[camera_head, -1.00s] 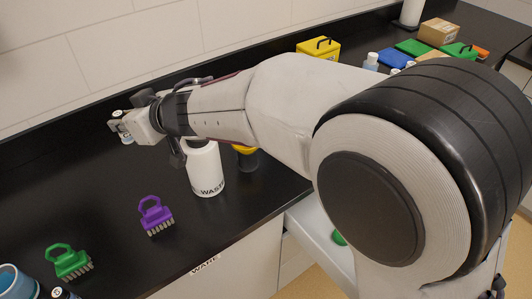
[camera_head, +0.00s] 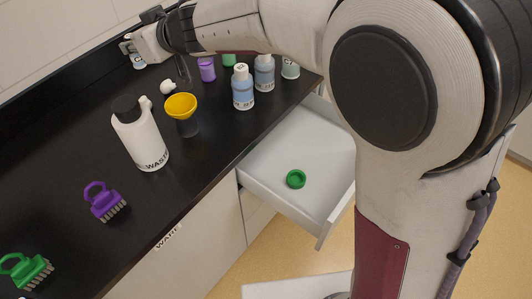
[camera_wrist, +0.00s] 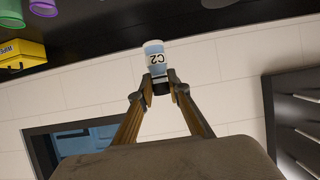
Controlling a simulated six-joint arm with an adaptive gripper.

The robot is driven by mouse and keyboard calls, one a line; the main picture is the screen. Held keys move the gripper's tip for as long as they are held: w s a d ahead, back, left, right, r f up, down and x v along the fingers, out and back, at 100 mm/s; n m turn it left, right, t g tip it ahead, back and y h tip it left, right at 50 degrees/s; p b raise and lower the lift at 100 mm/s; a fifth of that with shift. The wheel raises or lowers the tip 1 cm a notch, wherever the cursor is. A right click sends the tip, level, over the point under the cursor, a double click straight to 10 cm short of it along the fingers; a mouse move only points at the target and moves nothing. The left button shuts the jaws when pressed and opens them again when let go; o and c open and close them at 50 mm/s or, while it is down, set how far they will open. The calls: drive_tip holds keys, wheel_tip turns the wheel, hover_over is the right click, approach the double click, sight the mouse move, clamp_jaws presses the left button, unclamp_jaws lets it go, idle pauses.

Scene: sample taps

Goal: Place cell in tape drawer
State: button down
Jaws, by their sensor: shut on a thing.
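The cell is a small pale cup-like vial marked C2 (camera_wrist: 154,62), with a dark end. My gripper (camera_wrist: 160,82) is shut on its dark end in the wrist view. In the head view, my gripper (camera_head: 128,44) is at the upper left, above the back of the black counter, with the cell (camera_head: 138,62) at its tip. An open white drawer (camera_head: 270,165) juts out from under the counter at centre right, well away from the gripper. A green ring-shaped thing (camera_head: 296,179) lies in it. No label shows on this drawer, so I cannot tell whether it is the tape drawer.
A white WASTE bottle (camera_head: 140,138), a yellow funnel (camera_head: 181,106) on a dark holder and several capped bottles (camera_head: 243,88) stand on the counter (camera_head: 60,165). Purple (camera_head: 104,202) and green (camera_head: 27,270) brushes lie at left. A yellow box (camera_wrist: 20,55) shows in the wrist view.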

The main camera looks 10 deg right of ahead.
drive_tip(key=w+d+r+m+t+h, duration=0.1)
drive_tip(key=w+d+m+t+h, duration=0.2)
drive_tip(key=d, duration=1)
drive_tip(key=w+d+m+h, duration=0.25)
drive_tip(key=w+d, duration=0.25)
drive_tip(key=d, duration=0.8)
drive_tip(key=s+d+f+m+h, duration=0.1)
drive_tip(key=d+f+m+h, duration=0.3)
drive_tip(key=d+f, duration=0.55)
drive_tip(key=s+d+f+m+h, duration=0.2)
drive_tip(key=d+f+m+h, duration=0.2)
drive_tip(key=d+f, duration=0.55)
drive_tip(key=s+a+f+m+g+h, duration=0.1)
drive_tip(key=s+a+f+m+h, duration=0.1)
drive_tip(key=s+f, duration=1.1)
wheel_tip(320, 180, down, 3)
drive_tip(key=shift+a+f+m+h, duration=0.25)
drive_tip(key=shift+m+h, duration=0.2)
drive_tip(key=shift+h, duration=0.2)
drive_tip(key=shift+f, duration=2.85)
drive_tip(key=shift+f, duration=0.1)
